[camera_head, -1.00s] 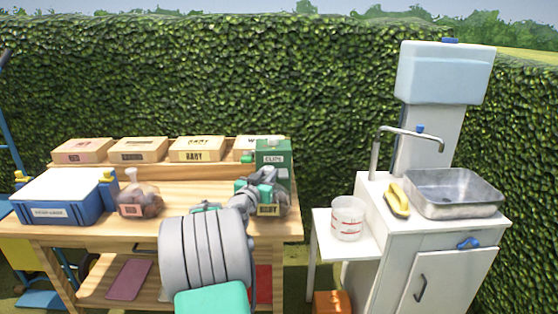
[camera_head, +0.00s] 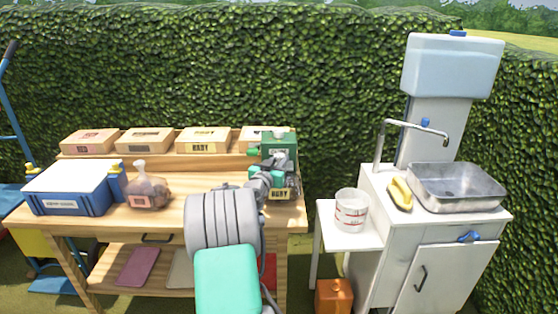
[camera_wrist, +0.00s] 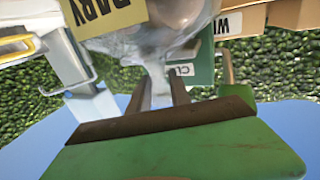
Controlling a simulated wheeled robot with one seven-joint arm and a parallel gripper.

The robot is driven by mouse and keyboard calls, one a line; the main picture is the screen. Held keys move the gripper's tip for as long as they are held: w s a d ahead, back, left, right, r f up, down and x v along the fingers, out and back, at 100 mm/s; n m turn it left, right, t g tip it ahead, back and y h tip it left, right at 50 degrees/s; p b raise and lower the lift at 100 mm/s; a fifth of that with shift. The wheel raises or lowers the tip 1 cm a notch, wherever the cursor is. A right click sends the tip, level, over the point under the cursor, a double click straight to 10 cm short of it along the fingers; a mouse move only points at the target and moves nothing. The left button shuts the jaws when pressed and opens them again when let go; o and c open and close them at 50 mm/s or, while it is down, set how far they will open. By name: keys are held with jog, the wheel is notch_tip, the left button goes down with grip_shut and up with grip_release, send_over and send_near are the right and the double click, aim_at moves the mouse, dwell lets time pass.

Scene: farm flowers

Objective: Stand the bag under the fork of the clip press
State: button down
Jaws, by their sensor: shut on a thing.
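My gripper (camera_head: 266,172) is shut on the bag's gathered neck. In the wrist view the picture is upside down; the bag (camera_wrist: 148,42) hangs from my two grey fingers (camera_wrist: 160,85). The fork is mostly hidden behind my arm and the bag; I cannot tell whether the bag's base touches the bench.
A second tied bag (camera_head: 147,190) with a pink label stands beside a blue cooler box (camera_head: 68,188) at the left. Labelled cartons (camera_head: 203,140) line the back shelf. A white sink stand (camera_head: 378,193) with a bucket (camera_head: 351,210) is at the right. The bench middle (camera_head: 190,180) is clear.

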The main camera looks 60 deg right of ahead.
jog(key=c, duration=1.2)
grip_release()
